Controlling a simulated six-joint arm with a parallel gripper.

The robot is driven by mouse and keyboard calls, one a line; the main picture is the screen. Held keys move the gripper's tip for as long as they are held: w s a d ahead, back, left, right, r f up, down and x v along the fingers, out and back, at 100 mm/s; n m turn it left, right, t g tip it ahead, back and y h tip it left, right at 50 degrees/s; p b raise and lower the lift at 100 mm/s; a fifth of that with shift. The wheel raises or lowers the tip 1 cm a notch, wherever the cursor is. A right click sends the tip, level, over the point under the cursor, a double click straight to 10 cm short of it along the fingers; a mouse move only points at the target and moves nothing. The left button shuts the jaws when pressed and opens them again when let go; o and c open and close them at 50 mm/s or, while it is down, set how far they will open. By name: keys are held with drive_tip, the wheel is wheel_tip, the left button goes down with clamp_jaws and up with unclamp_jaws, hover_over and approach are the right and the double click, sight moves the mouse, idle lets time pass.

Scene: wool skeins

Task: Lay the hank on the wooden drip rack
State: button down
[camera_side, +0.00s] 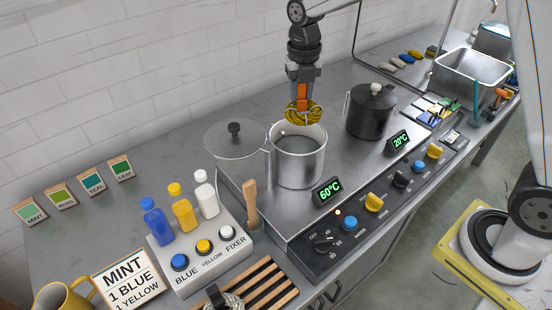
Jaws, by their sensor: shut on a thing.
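My gripper (303,100) is shut on a yellow hank (303,114) and holds it above the open steel pot (299,160). The hank hangs over the pot's mouth; its lower edge is close to the rim, and I cannot tell whether any of it is inside. The wooden drip rack (272,283) is at the bottom centre, its slats partly cut off by the frame. A pale grey-white bundle with a dark band (226,299) lies at the rack's left end.
A lid (236,140) stands beside the steel pot, left of it. A lidded black pot (370,112) is to its right. A wooden paddle (251,205) stands upright between bottle tray (205,245) and cooktop. A control panel with knobs (374,202) runs along the front.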

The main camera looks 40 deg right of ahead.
drive_tip(key=s+a+f+n, duration=0.1)
drive_tip(key=s+a+f, duration=0.1)
drive_tip(key=s+a, duration=0.5)
drive_tip(key=s+a+f+n, duration=0.1)
drive_tip(key=s+a+f, duration=0.1)
drive_tip(key=s, duration=0.5)
drive_tip(key=s+a+f+n, duration=0.2)
drive_tip(key=s+a, duration=0.3)
drive_tip(key=s, duration=0.2)
drive_tip(key=s+a+f+n, duration=0.1)
drive_tip(key=s+a, duration=0.3)
drive_tip(key=s, duration=0.4)
drive_tip(key=shift+f, duration=0.85)
drive_tip(key=shift+w+a+f, duration=1.35)
drive_tip(key=shift+w+f, duration=0.2)
drive_tip(key=shift+w, duration=0.25)
drive_tip(key=shift+w+a+f, duration=1.3)
drive_tip(key=shift+w+f, duration=0.25)
drive_tip(key=shift+w, duration=0.2)
drive_tip(key=shift+w+a+f, duration=1.35)
drive_tip(key=shift+w+f, duration=0.2)
drive_tip(key=shift+w, duration=0.25)
drive_tip(key=shift+f, duration=0.1)
